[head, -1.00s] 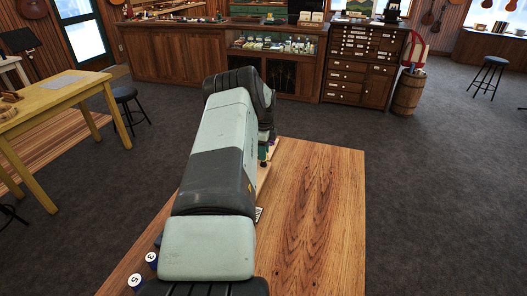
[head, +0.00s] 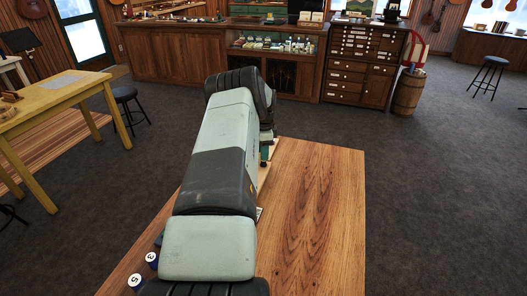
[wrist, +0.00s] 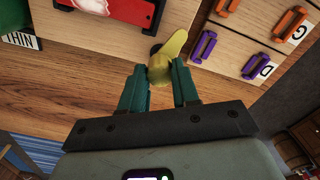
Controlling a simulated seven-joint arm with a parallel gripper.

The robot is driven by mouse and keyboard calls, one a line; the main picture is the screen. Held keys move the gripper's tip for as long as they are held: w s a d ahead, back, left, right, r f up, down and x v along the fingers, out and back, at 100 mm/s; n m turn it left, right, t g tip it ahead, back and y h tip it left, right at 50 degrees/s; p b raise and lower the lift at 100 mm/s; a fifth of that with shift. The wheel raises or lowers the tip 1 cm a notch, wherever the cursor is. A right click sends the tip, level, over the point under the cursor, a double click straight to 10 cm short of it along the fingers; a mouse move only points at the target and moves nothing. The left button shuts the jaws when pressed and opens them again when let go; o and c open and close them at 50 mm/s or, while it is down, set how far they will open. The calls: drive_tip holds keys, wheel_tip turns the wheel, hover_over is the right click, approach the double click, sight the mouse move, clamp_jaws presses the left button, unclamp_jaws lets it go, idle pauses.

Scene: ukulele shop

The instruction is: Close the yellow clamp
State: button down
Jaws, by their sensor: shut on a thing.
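The yellow clamp (wrist: 172,45) shows in the wrist view at the upper middle, on the pale wooden board. My gripper (wrist: 159,70) has its two teal fingers on either side of the clamp's near end and is shut on it. The fingers hide part of that end. A dark round part sits beside the clamp on its left. In the head view my arm covers the clamp and most of the gripper.
Orange and purple clamps (wrist: 255,66) sit right of the yellow clamp, by labels C and D. A red, black-edged piece (wrist: 110,8) lies close on the left, with a THIN label (wrist: 20,40) beyond. The wooden table (head: 315,220) is clear on its right side.

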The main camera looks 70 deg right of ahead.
drive_tip(key=n, duration=0.5)
drive_tip(key=shift+n, duration=0.3)
drive_tip(key=n, duration=0.5)
drive_tip(key=shift+n, duration=0.3)
drive_tip(key=c, duration=0.8)
unclamp_jaws()
wheel_tip(320, 180, up, 11)
drive_tip(key=shift+f, duration=0.1)
drive_tip(key=shift+s, duration=0.1)
